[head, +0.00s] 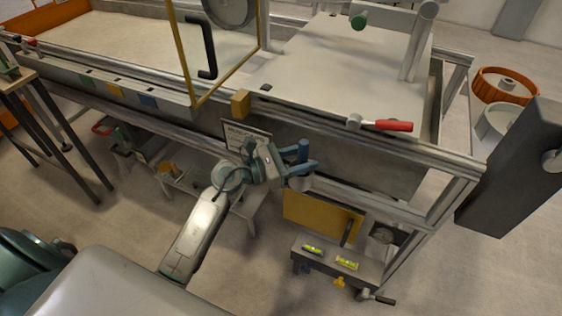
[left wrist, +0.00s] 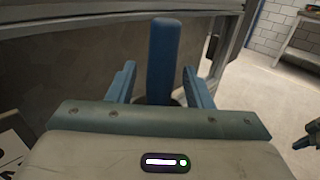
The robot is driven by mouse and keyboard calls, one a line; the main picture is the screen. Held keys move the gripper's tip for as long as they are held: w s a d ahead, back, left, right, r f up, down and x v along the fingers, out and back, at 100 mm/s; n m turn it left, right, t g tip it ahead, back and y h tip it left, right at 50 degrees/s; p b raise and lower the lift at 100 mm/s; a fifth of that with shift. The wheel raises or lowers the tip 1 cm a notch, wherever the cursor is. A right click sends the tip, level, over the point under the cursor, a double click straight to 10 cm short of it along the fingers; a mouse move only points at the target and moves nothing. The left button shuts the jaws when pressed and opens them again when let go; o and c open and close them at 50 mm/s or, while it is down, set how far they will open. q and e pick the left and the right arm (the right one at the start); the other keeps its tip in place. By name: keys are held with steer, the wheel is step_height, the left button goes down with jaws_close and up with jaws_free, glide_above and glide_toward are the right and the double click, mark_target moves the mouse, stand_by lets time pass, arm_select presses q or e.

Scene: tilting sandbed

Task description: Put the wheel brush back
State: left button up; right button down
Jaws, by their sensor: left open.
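An upright blue handle (head: 303,150), which looks like the wheel brush's, stands out of a small grey cup (head: 300,184) on the front side of the sandbed frame. No bristles show; the lower end is hidden. My left gripper (head: 300,171) is at the handle with its blue fingers apart. In the left wrist view the handle (left wrist: 163,55) rises between the two open fingers of the left gripper (left wrist: 160,85), with a gap visible on each side. My right gripper is not in the head view.
The sandbed's metal rail (head: 330,143) runs just behind the gripper. A yellow panel (head: 322,217) and a grey box with two levels (head: 338,262) are below right. A dark blue part (left wrist: 306,137) at the left wrist view's right edge is unclear.

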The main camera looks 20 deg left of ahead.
arm_select(q)
steer(key=shift+s+a+f, duration=0.15)
steer(key=shift+s+a, duration=0.3)
steer(key=shift+a, duration=0.05)
steer(key=s+a+r+n+t+y+b, duration=0.1)
steer(key=s+a+n+t+y, duration=0.25)
steer(key=a+n, duration=0.3)
steer(key=s+a+r+n+t+y+b, duration=0.1)
steer(key=s+a+n+t+y+b, duration=0.15)
steer(key=a+n+t, duration=0.4)
steer(key=s+a+f+n+g+y, duration=0.25)
steer(key=f+n+y, duration=0.2)
steer(key=n, duration=0.45)
steer(key=s+a+f+n+g+y, duration=0.1)
steer(key=a+f+n+g+y, duration=0.2)
steer(key=n+y, duration=0.45)
steer(key=s+d+f+n+g+h, duration=0.2)
steer(key=s+d+f+n+g, duration=0.2)
steer(key=s, duration=0.5)
steer(key=s+d+f+n+g+h, duration=0.2)
steer(key=s+d+f+n+g, duration=0.3)
steer(key=s+f+n+g, duration=0.4)
steer(key=shift+s+f+n+p, duration=0.35)
steer(key=shift+s+f+n, duration=0.15)
steer(key=shift+f+n, duration=0.5)
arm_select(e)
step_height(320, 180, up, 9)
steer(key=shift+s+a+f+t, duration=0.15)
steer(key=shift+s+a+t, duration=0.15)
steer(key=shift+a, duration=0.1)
